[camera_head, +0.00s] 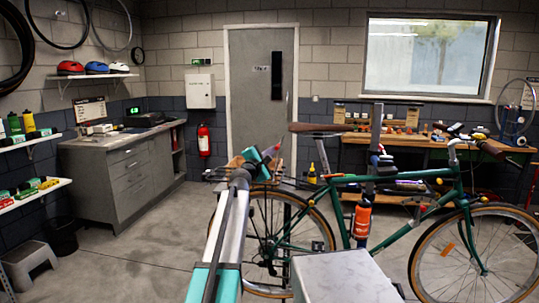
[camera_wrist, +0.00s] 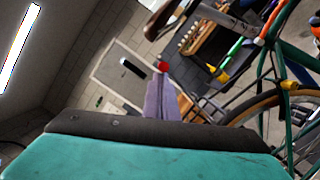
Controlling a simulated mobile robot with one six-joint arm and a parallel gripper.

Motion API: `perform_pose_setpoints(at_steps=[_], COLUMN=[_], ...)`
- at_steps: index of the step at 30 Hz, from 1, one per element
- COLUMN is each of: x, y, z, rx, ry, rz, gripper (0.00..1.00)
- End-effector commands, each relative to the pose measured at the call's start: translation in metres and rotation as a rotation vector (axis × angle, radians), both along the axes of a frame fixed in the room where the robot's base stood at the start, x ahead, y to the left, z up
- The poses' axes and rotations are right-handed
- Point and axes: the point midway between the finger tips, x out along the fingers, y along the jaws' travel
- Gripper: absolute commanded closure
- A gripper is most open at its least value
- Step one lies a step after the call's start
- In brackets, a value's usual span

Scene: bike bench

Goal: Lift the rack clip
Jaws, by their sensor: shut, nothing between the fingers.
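The green bicycle (camera_head: 345,180) stands side-on in the middle right, with its rear rack behind my arm. My gripper (camera_head: 275,150) is over the rear rack area in the head view. Its fingers are shut with nothing between them, and they also show in the wrist view (camera_wrist: 161,82), pointing away from the camera. Thin dark rack bars (camera_wrist: 212,110) lie right of the fingers there. I cannot make out the rack clip for certain; it may be hidden behind the gripper or too small to tell. Some brown wooden pieces (camera_head: 236,162) show beside the gripper.
A wooden workbench (camera_head: 350,137) with tools stands behind the bicycle under the window. A grey cabinet (camera_head: 125,170) stands at the left, and a red fire extinguisher (camera_head: 203,139) hangs by the door (camera_head: 250,100). The floor (camera_head: 150,235) left of my arm is clear.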

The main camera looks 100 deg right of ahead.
Motion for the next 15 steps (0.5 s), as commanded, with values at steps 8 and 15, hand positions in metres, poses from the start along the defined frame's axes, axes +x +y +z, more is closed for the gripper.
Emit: perform_pose_setpoints(at_steps=[8,15], x=[0.013,0.029], y=[-0.006,-0.013], z=[-0.01,-0.019], rx=[0.0,0.0], ry=[0.0,0.0], rz=[0.002,0.004], gripper=[1.0,1.0])
